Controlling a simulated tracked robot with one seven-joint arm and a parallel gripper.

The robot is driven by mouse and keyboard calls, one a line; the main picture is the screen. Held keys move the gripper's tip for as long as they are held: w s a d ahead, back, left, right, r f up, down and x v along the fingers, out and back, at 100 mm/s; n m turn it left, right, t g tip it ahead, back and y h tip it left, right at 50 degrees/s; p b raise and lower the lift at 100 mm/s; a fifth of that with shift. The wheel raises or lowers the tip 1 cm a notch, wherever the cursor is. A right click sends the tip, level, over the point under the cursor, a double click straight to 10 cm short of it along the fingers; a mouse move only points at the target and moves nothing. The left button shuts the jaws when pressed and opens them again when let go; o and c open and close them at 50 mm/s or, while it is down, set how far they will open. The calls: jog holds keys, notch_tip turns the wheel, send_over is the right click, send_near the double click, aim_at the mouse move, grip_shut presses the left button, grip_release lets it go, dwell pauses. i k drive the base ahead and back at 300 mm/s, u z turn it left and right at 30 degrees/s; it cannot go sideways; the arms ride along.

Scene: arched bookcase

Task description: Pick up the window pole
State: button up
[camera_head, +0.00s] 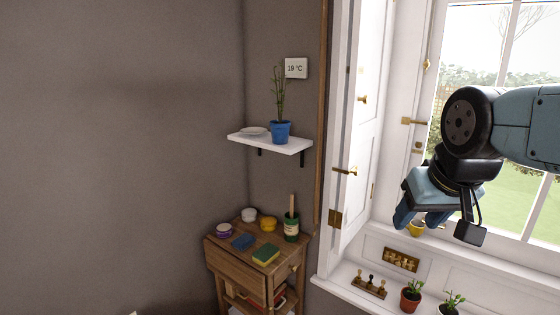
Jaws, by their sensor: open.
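A long, thin brown wooden strip (322,120) stands upright beside the left edge of the white window surround. It may be the window pole, but I cannot tell it for sure from wooden trim. Its top runs out of the picture and its lower end is near the small wooden cabinet. My gripper (422,218) hangs at the right in front of the window, pointing down, with its blue fingers apart. It is open and holds nothing that I can see. It is well to the right of the strip and not touching it.
An open white shutter (358,130) stands between strip and gripper. Potted plants (411,297) stand on the sill below.

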aim_at(324, 8)
jog(key=z, duration=0.6)
jog(key=i, duration=0.9)
jog(key=u, duration=0.1)
